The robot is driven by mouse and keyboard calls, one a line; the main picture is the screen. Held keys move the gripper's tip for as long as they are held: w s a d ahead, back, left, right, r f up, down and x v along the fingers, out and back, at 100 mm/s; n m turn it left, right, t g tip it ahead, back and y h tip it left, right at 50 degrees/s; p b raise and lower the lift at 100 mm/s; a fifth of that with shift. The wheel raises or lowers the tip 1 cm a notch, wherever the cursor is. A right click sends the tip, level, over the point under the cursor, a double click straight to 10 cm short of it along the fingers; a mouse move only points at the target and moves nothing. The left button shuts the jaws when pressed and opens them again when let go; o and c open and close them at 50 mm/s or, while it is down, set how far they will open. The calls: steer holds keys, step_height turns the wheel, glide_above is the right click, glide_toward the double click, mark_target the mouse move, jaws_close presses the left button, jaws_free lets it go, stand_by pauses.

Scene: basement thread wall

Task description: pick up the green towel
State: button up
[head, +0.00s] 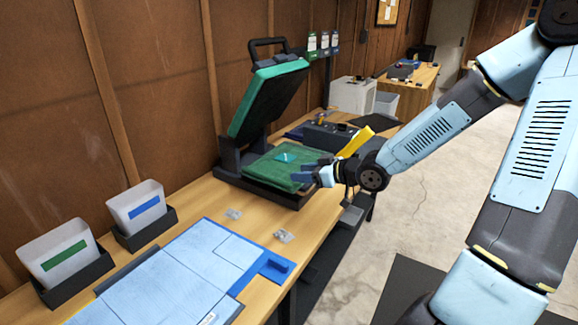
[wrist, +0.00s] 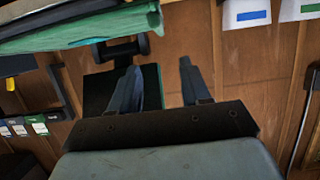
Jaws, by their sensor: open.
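The green towel (head: 265,168) lies on the lower bed of an open press on the workbench, with a small cyan patch on top. In the wrist view, which looks upside down, green cloth (wrist: 110,27) shows at the upper left. My gripper (head: 303,175) is at the towel's right edge in the head view. In the wrist view my gripper (wrist: 163,68) has its two fingers well apart, with nothing between them. I cannot tell whether a finger touches the towel. My wrist hides part of the bench beyond.
The press's raised lid (head: 268,98) tilts above the towel, with a black handle on top. A blue board (head: 205,262) and two bins (head: 137,207) stand on the near bench (head: 320,212). A dark console (head: 333,135) is behind.

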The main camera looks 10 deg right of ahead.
glide_toward(267, 176)
steer(key=shift+w+r+x, duration=0.1)
steer(key=shift+x, duration=0.65)
steer(key=shift+w+r+x, duration=0.1)
steer(key=shift+w+x, duration=0.05)
steer(key=shift+x, duration=0.65)
steer(key=shift+f+x, duration=0.2)
steer(key=shift+x, duration=2.35)
steer(key=shift+s, duration=0.15)
jaws_close()
